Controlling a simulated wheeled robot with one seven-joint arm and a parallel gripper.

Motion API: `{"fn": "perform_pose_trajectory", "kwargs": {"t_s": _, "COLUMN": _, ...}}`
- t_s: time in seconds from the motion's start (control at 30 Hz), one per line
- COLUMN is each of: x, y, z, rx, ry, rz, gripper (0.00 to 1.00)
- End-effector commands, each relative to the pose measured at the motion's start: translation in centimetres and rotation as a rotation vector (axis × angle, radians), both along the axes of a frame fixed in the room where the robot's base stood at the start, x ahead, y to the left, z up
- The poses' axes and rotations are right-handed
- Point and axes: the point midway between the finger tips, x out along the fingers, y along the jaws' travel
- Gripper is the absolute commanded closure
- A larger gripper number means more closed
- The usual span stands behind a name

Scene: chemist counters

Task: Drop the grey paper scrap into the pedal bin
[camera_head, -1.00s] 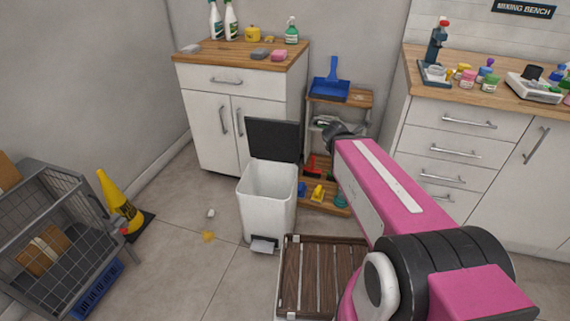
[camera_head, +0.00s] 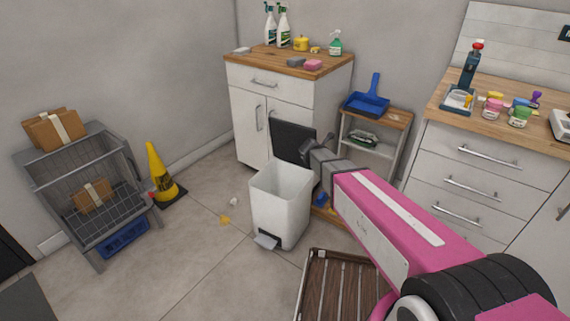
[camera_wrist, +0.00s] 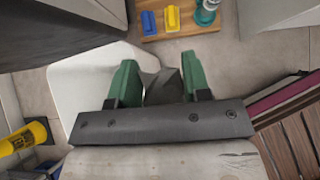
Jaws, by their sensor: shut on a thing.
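The white pedal bin (camera_head: 280,208) stands on the floor with its dark lid (camera_head: 292,140) raised at the back. Its white wall and rim also show below my gripper in the wrist view (camera_wrist: 82,88). My gripper (camera_wrist: 159,72) has two green fingers and is shut on the grey paper scrap (camera_wrist: 163,88), seen as a dark grey piece between them. In the head view my gripper (camera_head: 308,148) is by the bin's back right, near the lid, and above rim height. The scrap cannot be made out there.
A slatted wooden platform (camera_head: 342,288) lies in front of the bin. A white scrap (camera_head: 234,202) and a yellow scrap (camera_head: 225,219) lie on the floor left of it. A shelf with a blue dustpan (camera_head: 368,103), a white cabinet (camera_head: 290,98) and a yellow cone (camera_head: 160,177) stand around.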

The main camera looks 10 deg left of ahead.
Motion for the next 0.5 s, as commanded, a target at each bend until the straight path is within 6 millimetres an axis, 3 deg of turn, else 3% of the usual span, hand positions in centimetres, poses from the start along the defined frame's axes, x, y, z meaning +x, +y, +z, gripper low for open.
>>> {"fn": "perform_pose_trajectory", "kwargs": {"t_s": 0.03, "x": 1.3, "y": 2.9, "z": -1.2, "rx": 0.0, "ry": 0.001, "rz": 0.04, "gripper": 0.78}}
{"fn": "perform_pose_trajectory", "kwargs": {"t_s": 0.2, "x": 2.9, "y": 10.3, "z": -4.1, "rx": 0.0, "ry": -0.002, "rz": 0.161, "gripper": 0.78}}
{"fn": "perform_pose_trajectory", "kwargs": {"t_s": 0.33, "x": 3.4, "y": 14.6, "z": -5.8, "rx": 0.0, "ry": -0.004, "rz": 0.23, "gripper": 0.78}}
{"fn": "perform_pose_trajectory", "kwargs": {"t_s": 0.5, "x": 3.5, "y": 17.7, "z": -6.9, "rx": 0.001, "ry": -0.006, "rz": 0.281, "gripper": 0.78}}
